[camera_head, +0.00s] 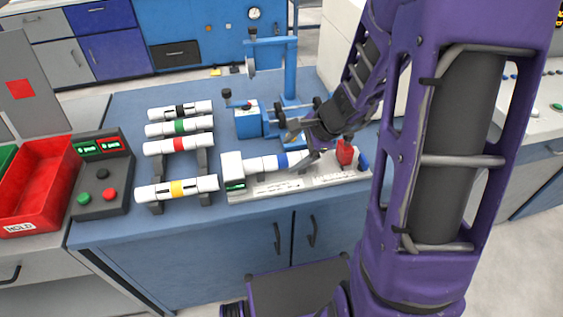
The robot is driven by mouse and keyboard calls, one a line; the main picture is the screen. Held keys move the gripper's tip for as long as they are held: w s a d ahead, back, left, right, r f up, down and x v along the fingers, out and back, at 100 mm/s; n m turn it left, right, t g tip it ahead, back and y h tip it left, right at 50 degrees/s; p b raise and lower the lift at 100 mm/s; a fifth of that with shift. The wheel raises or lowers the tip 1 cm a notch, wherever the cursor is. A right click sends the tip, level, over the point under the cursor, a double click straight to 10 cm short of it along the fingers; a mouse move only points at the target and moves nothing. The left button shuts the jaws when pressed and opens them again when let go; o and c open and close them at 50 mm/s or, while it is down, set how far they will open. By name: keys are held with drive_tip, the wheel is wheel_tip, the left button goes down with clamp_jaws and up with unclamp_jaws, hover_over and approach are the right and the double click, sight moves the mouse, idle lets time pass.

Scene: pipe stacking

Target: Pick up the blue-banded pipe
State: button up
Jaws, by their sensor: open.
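The blue-banded pipe (262,165) is white with a blue band near its right end. It lies level in a grey-white fixture (290,187), its left end at a white block. My gripper (302,148) is open, close to the pipe's right end, and partly covers that end. I cannot tell whether the fingers touch the pipe or sit around it.
Black- (160,113), green- (160,129), red- (160,147) and yellow-banded pipes (160,191) lie on a rack to the left. A control box (103,172) and red bin (38,190) stand further left. A blue machine (248,119) stands behind the fixture.

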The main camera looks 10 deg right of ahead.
sight(285, 158)
drive_tip(key=b+x, duration=0.1)
drive_tip(key=x, duration=0.3)
drive_tip(key=shift+a+f, duration=0.1)
drive_tip(key=shift+a, duration=0.05)
clamp_jaws()
